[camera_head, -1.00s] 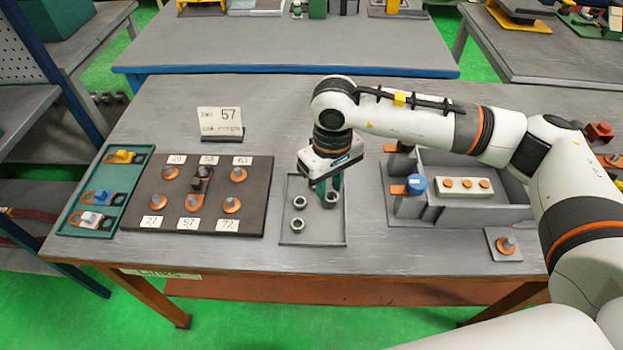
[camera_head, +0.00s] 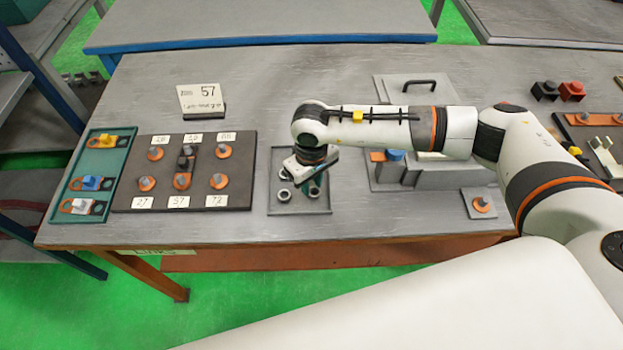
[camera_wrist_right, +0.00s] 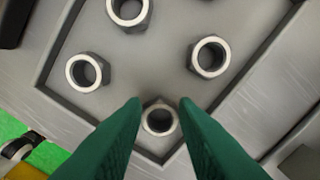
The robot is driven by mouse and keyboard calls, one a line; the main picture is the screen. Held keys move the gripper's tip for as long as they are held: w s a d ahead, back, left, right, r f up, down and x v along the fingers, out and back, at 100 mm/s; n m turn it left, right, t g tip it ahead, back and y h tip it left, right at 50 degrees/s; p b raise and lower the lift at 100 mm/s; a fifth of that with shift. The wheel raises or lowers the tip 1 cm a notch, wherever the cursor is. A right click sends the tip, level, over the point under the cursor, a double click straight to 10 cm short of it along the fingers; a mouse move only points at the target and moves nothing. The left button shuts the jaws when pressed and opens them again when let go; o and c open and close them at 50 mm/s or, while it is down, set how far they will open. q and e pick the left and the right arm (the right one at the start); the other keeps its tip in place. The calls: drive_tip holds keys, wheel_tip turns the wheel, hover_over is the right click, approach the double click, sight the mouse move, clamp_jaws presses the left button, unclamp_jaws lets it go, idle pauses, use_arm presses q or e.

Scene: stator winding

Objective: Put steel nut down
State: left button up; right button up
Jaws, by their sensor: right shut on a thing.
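My right gripper (camera_wrist_right: 162,104) is shut on a steel nut (camera_wrist_right: 160,119), held between the tips of its green fingers. The held nut is low over or on the grey tray (camera_wrist_right: 152,78), near one corner; I cannot tell whether it touches the floor. Other steel nuts lie in the tray in the wrist view, one on the left (camera_wrist_right: 87,71), one on the right (camera_wrist_right: 208,57) and one at the top edge (camera_wrist_right: 130,10). In the head view the right gripper (camera_head: 314,188) is over the right part of the tray (camera_head: 290,209), with a loose nut (camera_head: 284,195) to its left. My left gripper is out of view.
A dark board (camera_head: 166,202) with numbered labels and a green tray (camera_head: 78,215) stand left of the nut tray. A grey fixture with a blue cap (camera_head: 395,155) is to the right. Bare table lies in front.

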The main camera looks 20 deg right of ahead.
drive_tip(key=shift+f, duration=0.15)
drive_tip(key=o, duration=1)
drive_tip(key=shift+r, duration=0.3)
wheel_tip(320, 180, up, 12)
drive_tip(key=b, duration=0.3)
drive_tip(key=shift+b, duration=0.4)
drive_tip(key=shift+f, duration=0.1)
